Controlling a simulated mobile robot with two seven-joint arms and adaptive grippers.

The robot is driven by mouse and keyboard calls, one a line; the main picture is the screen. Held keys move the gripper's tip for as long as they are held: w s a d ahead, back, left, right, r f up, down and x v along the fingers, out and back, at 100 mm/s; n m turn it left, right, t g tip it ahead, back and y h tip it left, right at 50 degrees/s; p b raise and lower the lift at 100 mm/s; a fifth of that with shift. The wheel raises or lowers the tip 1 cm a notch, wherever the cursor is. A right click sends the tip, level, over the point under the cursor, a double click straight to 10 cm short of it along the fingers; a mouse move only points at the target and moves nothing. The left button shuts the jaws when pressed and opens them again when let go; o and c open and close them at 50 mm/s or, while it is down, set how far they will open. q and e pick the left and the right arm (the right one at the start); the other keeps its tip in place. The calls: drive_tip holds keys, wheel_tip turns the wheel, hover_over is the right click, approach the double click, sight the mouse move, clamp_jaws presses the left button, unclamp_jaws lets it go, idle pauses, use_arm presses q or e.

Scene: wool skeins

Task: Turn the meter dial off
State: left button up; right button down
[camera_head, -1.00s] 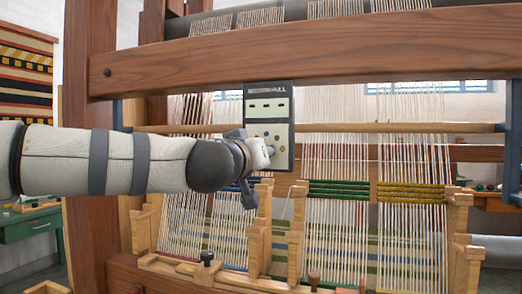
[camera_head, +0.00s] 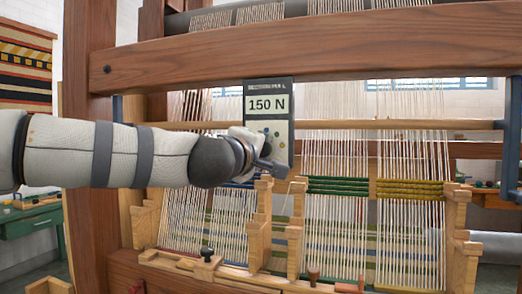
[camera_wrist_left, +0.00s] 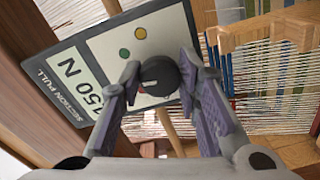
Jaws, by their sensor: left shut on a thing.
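The meter (camera_head: 281,88) is a dark-framed panel hanging in front of the loom's threads, below the top beam. Its white display (camera_head: 267,105) reads "150 N". In the head view my left gripper (camera_head: 268,158) is at the meter's lower part and covers the dial. My right gripper is not in view.
A thick wooden beam (camera_head: 300,55) crosses above the meter. A thin wooden rod (camera_head: 400,124) runs across the loom. Stretched threads (camera_head: 335,230) and wooden posts (camera_head: 258,235) stand below and to the right. A green table (camera_head: 30,226) is at the left.

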use_arm(q)
drive_tip(key=shift+r+n, duration=0.2)
drive_tip(key=shift+n, duration=8.7)
drive_tip(key=o, duration=1.1)
drive_tip(key=shift+o, duration=0.2)
drive_tip(key=v, duration=1.2)
